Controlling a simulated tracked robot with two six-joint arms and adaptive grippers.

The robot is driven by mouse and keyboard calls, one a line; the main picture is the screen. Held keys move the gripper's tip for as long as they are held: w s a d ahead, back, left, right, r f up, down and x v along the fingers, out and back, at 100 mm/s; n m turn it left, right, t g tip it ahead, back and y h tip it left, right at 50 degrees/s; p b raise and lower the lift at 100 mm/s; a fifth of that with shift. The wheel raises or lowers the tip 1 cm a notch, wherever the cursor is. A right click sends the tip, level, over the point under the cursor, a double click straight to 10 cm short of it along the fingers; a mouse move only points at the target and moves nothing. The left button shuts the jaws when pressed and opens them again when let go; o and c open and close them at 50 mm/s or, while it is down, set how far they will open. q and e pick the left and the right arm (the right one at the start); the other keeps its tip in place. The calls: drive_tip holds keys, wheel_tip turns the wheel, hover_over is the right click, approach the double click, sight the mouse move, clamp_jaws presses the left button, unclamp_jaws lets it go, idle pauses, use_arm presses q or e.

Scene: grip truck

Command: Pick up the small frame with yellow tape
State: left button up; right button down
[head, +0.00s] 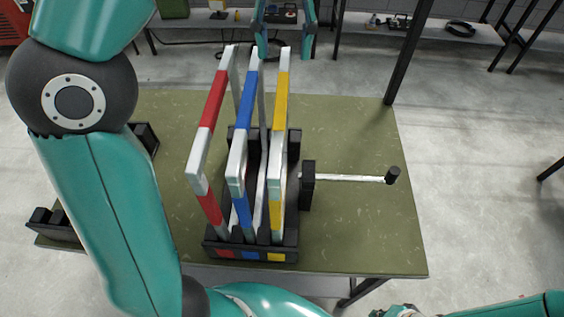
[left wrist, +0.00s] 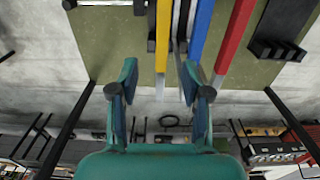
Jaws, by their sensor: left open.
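The frame with yellow tape (head: 281,110) stands upright in a black rack (head: 225,250), at the right end of a row of three frames. Its yellow bar also shows in the left wrist view (left wrist: 163,40). My left gripper (head: 285,42) is beyond the frames at the far side of the table. Its two teal fingers are open and apart. In the left wrist view the yellow bar's end lies between the fingertips (left wrist: 158,72) in the picture; contact is not visible. Only part of my right arm shows at the bottom right.
A frame with blue tape (head: 240,150) and one with red tape (head: 207,125) stand close on the left. A rod with a black knob (head: 392,175) sticks out to the right. The green table (head: 355,240) is clear at right. Shelves stand behind.

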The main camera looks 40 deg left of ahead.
sight(280, 99)
use_arm(q)
wheel_tip(280, 99, down, 7)
drive_tip(key=b, duration=0.4)
drive_tip(key=shift+s+d+r, duration=0.1)
drive_tip(key=shift+s+f+b, duration=0.2)
drive_tip(key=shift+f+b, duration=0.2)
drive_tip(key=shift+f, duration=0.5)
drive_tip(key=shift+s+f+b, duration=0.15)
drive_tip(key=shift+f+b, duration=0.2)
drive_tip(key=shift+f, duration=0.55)
drive_tip(key=shift+s+f+b, duration=0.2)
drive_tip(key=shift+f+b, duration=0.2)
drive_tip(key=shift+f, duration=0.75)
drive_tip(key=shift+c, duration=0.2)
clamp_jaws()
